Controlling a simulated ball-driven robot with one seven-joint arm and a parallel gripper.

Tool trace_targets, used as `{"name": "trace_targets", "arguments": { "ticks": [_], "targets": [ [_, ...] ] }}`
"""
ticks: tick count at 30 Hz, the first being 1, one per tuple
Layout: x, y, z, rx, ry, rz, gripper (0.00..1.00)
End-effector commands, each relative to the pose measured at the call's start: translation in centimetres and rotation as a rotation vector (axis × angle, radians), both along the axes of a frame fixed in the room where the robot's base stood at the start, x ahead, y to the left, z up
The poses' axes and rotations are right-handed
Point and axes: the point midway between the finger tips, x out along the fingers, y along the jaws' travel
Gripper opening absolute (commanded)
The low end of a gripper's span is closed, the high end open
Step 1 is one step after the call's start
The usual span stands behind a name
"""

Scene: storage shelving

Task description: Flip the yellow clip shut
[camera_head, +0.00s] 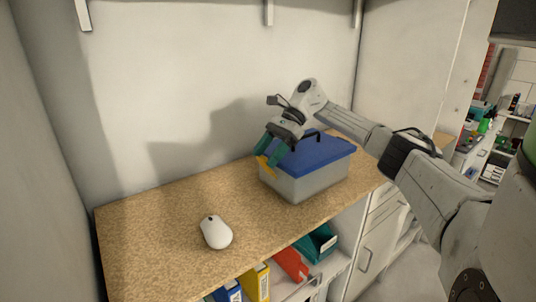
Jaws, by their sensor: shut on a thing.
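A grey box (306,184) with a blue lid (318,154) stands on the speckled wooden top. The lid lies on the box, and a dark handle (318,135) shows at its back. A yellow clip (265,166) is at the box's left end, near the lid's edge. My gripper (266,154) has green fingers and reaches down from above at that left end. Its fingertips are at the yellow clip and shut on it, covering part of it. The clip's exact angle is too small to tell.
A white computer mouse (216,232) lies on the worktop (150,236), left of the box. The worktop between them is clear. A wall stands close behind. Below the front edge are binders (257,283) and a green bin (316,243).

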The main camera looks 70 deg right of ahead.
Motion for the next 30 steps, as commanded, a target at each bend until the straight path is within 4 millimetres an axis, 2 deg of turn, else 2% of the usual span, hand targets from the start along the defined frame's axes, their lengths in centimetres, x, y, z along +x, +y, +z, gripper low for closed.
{"name": "trace_targets", "arguments": {
  "ticks": [5, 6, 8, 19, 30],
  "targets": [
    [0.0, 0.0, 0.1, 0.000, -0.001, -0.001, 0.04],
    [0.0, 0.0, 0.1, -0.001, 0.000, -0.001, 0.63],
    [0.0, 0.0, 0.1, -0.001, 0.000, -0.001, 0.68],
    [-0.3, -0.6, 0.5, -0.002, 0.002, -0.003, 0.68],
    [-2.8, -4.7, 4.9, -0.002, 0.002, -0.005, 0.68]
  ]
}}
